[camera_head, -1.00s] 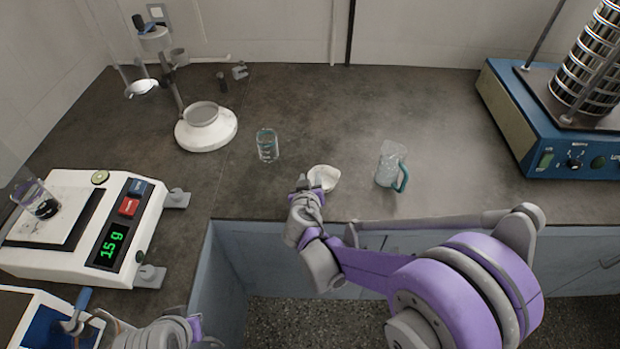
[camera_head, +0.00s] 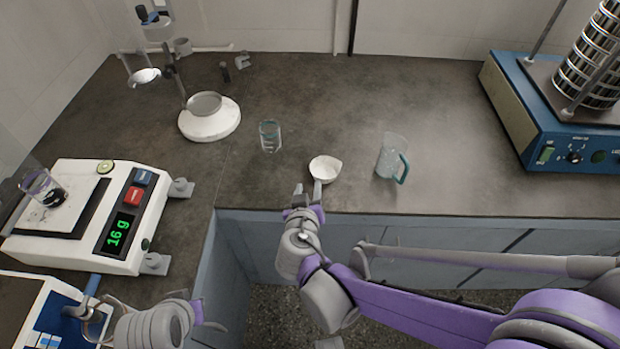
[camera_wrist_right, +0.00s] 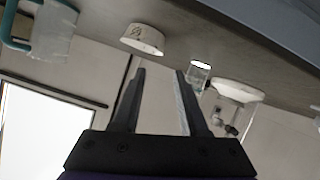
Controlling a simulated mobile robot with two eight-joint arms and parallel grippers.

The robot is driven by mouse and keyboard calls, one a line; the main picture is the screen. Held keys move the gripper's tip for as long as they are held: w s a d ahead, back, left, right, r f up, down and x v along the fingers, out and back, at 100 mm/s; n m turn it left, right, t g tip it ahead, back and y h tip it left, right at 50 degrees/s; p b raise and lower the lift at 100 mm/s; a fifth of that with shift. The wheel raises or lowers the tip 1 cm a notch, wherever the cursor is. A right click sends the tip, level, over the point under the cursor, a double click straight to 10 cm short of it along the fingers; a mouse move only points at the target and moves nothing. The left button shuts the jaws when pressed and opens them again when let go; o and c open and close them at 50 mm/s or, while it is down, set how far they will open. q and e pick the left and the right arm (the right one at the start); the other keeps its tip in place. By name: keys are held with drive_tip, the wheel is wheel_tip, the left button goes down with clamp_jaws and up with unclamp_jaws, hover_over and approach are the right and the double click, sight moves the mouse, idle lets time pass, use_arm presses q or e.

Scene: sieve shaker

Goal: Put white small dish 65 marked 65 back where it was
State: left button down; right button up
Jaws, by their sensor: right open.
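The white small dish (camera_head: 325,169) stands upright on the bench near its front edge, between a small glass beaker and a teal-handled jug. It also shows in the right wrist view (camera_wrist_right: 143,39), with a dark mark on its side too small to read. My right gripper (camera_head: 306,191) is open and empty, just in front of the dish and apart from it. In the wrist view its two fingers (camera_wrist_right: 160,75) are spread with nothing between them. My left arm (camera_head: 152,327) shows at the bottom left; the state of its fingers is unclear.
The glass beaker (camera_head: 270,135) stands behind and left of the dish, the jug (camera_head: 388,158) to its right. A scale (camera_head: 88,215) reading 16 g is at left, a stand with a white round base (camera_head: 210,124) behind, a blue sieve shaker (camera_head: 560,135) at right.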

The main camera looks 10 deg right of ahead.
drive_tip(key=shift+s+a+r, duration=0.1)
drive_tip(key=shift+s+r, duration=0.1)
drive_tip(key=shift+s, duration=0.2)
drive_tip(key=s+d+f+g, duration=0.2)
drive_tip(key=s+d+g, duration=0.2)
drive_tip(key=s+d, duration=0.4)
drive_tip(key=s+f+g+y, duration=0.1)
drive_tip(key=s+g+y, duration=0.2)
drive_tip(key=s, duration=0.8)
drive_tip(key=shift+a+f+y, duration=0.4)
drive_tip(key=shift+a+y, duration=0.05)
drive_tip(key=shift+y, duration=0.15)
drive_tip(key=shift+w+a, duration=0.1)
